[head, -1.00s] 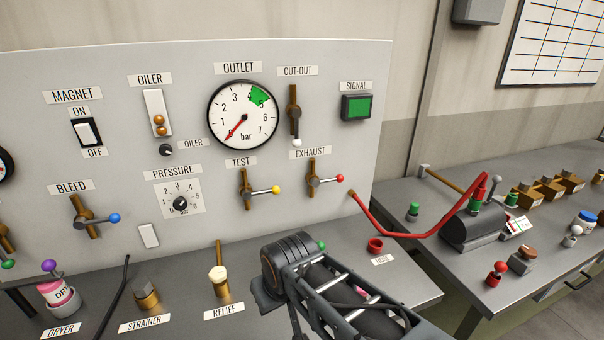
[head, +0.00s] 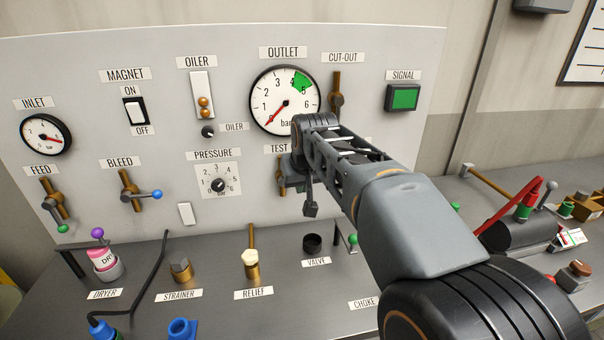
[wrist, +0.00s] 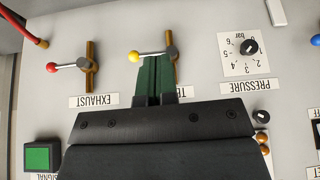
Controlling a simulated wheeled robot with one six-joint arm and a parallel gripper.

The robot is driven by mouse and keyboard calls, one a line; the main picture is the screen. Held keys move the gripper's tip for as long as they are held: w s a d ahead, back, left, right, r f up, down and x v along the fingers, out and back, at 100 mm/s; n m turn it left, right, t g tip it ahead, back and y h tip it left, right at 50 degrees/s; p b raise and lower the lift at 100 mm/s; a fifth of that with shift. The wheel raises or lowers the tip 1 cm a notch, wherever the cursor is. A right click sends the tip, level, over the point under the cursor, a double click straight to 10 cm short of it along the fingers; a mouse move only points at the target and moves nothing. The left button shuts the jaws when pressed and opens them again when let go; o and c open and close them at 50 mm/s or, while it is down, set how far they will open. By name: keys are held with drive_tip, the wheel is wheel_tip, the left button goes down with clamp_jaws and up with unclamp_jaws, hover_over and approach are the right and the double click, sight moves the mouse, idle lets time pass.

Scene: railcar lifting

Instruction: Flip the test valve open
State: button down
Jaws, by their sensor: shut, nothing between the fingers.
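The test valve has a brown body and a silver lever (wrist: 153,54) with a yellow knob (wrist: 134,57). In the wrist view, which is upside down, the lever lies about level, crosswise to its upright brown pipe (wrist: 175,72). My gripper (wrist: 155,62) is shut and empty, its green fingers reaching up to the lever beside its pivot. I cannot tell whether they touch it. In the head view my arm hides the lever and knob; only part of the brown pipe (head: 282,180) and the TEST label (head: 279,149) show.
The exhaust valve's red knob (wrist: 51,68) stands beside the test valve. The outlet gauge (head: 285,100) is above, with its needle low. The pressure dial (head: 218,184) is to the left. Relief (head: 250,258) and strainer (head: 180,270) fittings stand on the bench below.

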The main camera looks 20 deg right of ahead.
drive_tip(key=w+d+r, duration=0.2)
drive_tip(key=w+d, duration=0.1)
drive_tip(key=w, duration=0.3)
drive_tip(key=w+d+r+m+t, duration=0.1)
drive_tip(key=w+d+r, duration=0.1)
drive_tip(key=w, duration=0.4)
drive_tip(key=shift+d+r+h, duration=0.3)
drive_tip(key=shift+d+r, duration=0.05)
drive_tip(key=shift+d, duration=0.3)
drive_tip(key=p+x, duration=0.1)
drive_tip(key=x, duration=0.9)
drive_tip(key=shift+s+f, duration=0.2)
drive_tip(key=shift+f, duration=0.9)
drive_tip(key=shift+s+f, duration=0.2)
drive_tip(key=shift+f, duration=0.65)
drive_tip(key=shift+a+f, duration=0.15)
